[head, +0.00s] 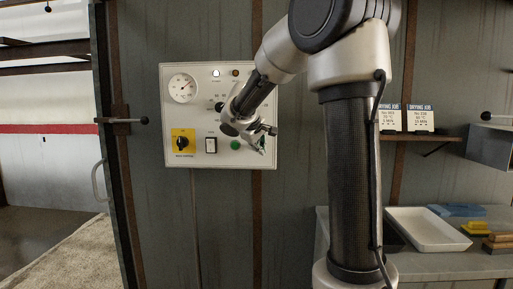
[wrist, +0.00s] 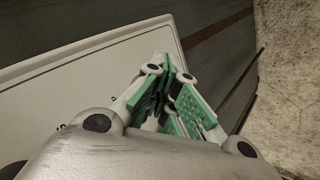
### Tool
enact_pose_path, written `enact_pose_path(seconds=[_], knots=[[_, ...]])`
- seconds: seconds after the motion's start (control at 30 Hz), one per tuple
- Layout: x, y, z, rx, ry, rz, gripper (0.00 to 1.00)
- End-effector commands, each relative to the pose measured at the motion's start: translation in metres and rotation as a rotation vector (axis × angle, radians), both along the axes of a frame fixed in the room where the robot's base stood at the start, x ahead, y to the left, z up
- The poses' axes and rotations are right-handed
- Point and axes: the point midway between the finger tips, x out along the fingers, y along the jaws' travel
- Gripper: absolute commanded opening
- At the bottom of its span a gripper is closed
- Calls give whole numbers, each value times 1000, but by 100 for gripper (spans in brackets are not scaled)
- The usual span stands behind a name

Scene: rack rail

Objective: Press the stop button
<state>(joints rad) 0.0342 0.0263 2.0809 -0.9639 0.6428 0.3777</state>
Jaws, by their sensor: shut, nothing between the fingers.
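The control panel (head: 178,113) is a pale plate on the grey wall. A round green button (head: 235,145) sits low on it, just left of my fingers. My gripper (head: 262,146) is shut and empty in front of the panel's lower right part. I see no red stop button; my gripper and wrist cover part of the panel, so it may be hidden there. In the wrist view my green-padded fingers (wrist: 170,72) come together beside the panel's edge (wrist: 165,22). I cannot tell whether the fingertips touch the panel.
The panel also has a dial gauge (head: 183,87), a black knob on a yellow plate (head: 183,142) and a rocker switch (head: 210,145). At right a bench holds a white tray (head: 425,230). A door handle (head: 125,120) stands out at left.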

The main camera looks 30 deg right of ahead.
Motion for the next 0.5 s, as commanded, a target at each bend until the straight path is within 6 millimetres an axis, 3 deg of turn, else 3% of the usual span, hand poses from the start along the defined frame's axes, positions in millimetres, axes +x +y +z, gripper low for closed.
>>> enact_pose_path(seconds=[0.5], knots=[[-5, 4, 0, 0, -1, 2, 0]])
